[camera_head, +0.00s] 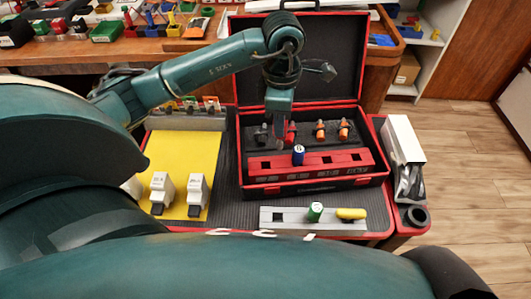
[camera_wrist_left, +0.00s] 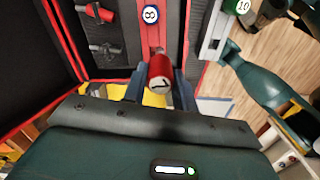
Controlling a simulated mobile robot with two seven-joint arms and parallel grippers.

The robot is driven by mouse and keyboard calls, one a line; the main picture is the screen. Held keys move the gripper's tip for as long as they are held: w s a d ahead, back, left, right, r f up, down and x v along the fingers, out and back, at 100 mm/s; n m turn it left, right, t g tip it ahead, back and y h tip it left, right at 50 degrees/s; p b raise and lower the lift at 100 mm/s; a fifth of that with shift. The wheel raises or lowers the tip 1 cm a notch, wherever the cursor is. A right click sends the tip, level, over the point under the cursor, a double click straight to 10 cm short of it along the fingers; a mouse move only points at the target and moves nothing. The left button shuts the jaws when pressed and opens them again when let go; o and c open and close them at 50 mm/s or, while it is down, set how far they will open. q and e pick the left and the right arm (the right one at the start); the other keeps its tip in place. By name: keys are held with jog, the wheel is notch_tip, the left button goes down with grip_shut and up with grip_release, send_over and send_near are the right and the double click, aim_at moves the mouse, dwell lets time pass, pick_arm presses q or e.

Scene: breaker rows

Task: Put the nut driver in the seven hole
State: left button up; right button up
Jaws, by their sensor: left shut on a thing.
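My left gripper (camera_head: 279,143) is over the left part of the red holed rail (camera_head: 252,168) in the open case. In the left wrist view, my left gripper (camera_wrist_left: 158,86) is shut on a red nut driver (camera_wrist_left: 159,70). Its white end cap has one mark, like a 7 or a 1. A blue driver (camera_head: 298,155) stands in the rail just right of the gripper; its cap reads like an 8 in the wrist view (camera_wrist_left: 150,14). Open square holes show in the rail. The rail's labels are too small to read. The held driver's lower end is hidden. My right gripper is not in view.
Red, orange and grey-handled tools lie in the foam behind the rail. A grey strip (camera_head: 295,222) in front holds a green driver (camera_head: 315,212) and a yellow one (camera_head: 351,213). White breakers (camera_head: 161,190) stand on a yellow mat (camera_head: 184,150). A white box (camera_head: 404,140) is at right.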

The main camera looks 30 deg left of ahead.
pick_arm(q)
jog(key=a+f+n, duration=0.1)
jog(key=f+n, duration=0.3)
jog(key=a+f+n+b, duration=0.1)
jog(key=f+n, duration=0.3)
jog(key=s+a+f+n, duration=0.1)
jog(key=f+n, duration=0.3)
jog(key=shift+a+f+b, duration=0.1)
jog(key=shift+f+b, duration=0.15)
jog(key=shift+b, duration=0.1)
jog(key=shift+w, duration=0.1)
jog(key=shift+f, duration=0.15)
jog(key=o, duration=1)
